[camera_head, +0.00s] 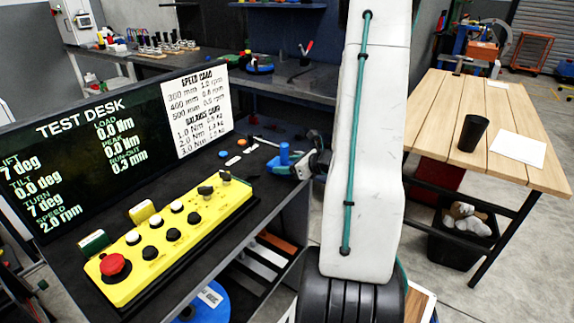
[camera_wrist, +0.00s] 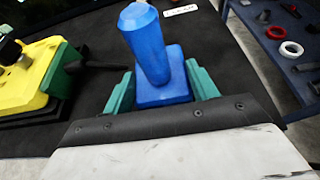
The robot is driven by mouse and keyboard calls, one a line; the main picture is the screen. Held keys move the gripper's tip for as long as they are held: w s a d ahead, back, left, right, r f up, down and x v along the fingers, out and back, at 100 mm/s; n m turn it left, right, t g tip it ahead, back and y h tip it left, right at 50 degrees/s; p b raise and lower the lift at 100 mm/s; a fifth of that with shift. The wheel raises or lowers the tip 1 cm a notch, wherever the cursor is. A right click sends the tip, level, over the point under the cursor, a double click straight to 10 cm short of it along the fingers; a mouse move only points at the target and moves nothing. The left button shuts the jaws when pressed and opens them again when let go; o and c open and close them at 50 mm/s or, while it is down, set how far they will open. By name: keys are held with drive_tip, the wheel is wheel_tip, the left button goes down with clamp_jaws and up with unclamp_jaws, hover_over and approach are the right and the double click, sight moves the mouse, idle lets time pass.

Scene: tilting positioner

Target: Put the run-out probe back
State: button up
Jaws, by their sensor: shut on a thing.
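A blue piece (camera_wrist: 150,45) with a faceted post and a square base shows in the wrist view; it appears to be the run-out probe. My gripper (camera_wrist: 162,90) is shut on its base, with one green finger on each side. In the head view the blue piece (camera_head: 284,155) is over the right end of the dark desk (camera_head: 225,185), beside the yellow control box. I cannot tell whether its base touches the desk. My white arm hides the area behind and to the right of it.
The yellow control box (camera_head: 150,258) with knobs and a red button stands left of the gripper. The test desk screen (camera_head: 80,165) reads run-out 0.3 mm. Small loose pieces (camera_head: 243,152) lie near the gripper. A wooden table (camera_head: 500,105) with a black cup stands right.

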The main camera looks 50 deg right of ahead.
drive_tip(key=o, duration=1.4)
drive_tip(key=shift+o, duration=0.2)
